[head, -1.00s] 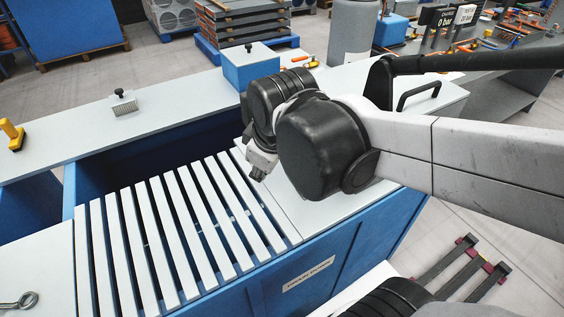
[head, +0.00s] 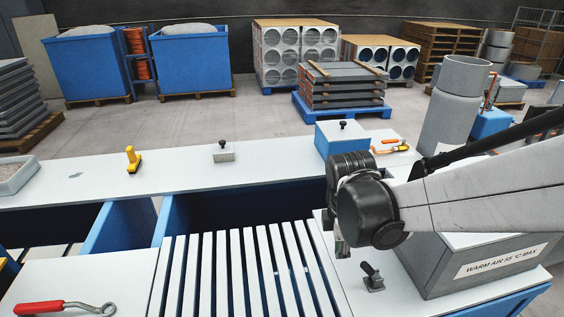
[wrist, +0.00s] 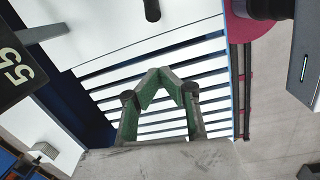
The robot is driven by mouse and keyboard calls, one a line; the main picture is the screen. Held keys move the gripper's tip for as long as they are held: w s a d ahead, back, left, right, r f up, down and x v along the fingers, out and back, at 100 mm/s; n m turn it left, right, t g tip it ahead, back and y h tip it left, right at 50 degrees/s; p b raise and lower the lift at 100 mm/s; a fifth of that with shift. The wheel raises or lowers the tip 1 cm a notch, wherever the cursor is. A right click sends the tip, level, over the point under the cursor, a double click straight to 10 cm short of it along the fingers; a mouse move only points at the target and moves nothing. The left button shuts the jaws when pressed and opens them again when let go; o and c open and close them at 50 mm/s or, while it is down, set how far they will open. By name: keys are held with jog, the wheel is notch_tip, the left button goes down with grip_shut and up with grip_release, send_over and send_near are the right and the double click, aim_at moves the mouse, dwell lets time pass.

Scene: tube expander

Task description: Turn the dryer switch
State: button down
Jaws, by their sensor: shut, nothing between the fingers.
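The dryer is a grey box (head: 470,262) with a white label reading "WARM AIR 55 °C MAX", at the right of the bench in the head view.
White slats (head: 235,280) over a blue trough lie left of the lever. A blue box (head: 342,140) with a black knob, a grey cylinder (head: 452,110) and a yellow-handled tool (head: 133,160) stand behind. A red-handled ring tool (head: 60,307) lies front left. A dark "55" plate (wrist: 18,72) shows in the wrist view.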

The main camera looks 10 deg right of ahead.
aim_at(370, 271)
jog(key=f, duration=0.5)
jog(key=f+b, duration=0.1)
jog(key=f, duration=0.1)
jog(key=shift+w+d+f, duration=0.2)
jog(key=shift+w+d, duration=0.05)
jog(key=shift+d, duration=0.1)
jog(key=d, duration=0.1)
jog(key=d+r, duration=0.1)
jog(key=s+d, duration=0.1)
jog(key=shift+d+r+p, duration=0.25)
jog(key=shift+r+p, duration=0.05)
jog(key=shift+p, duration=0.1)
jog(key=shift+r, duration=0.1)
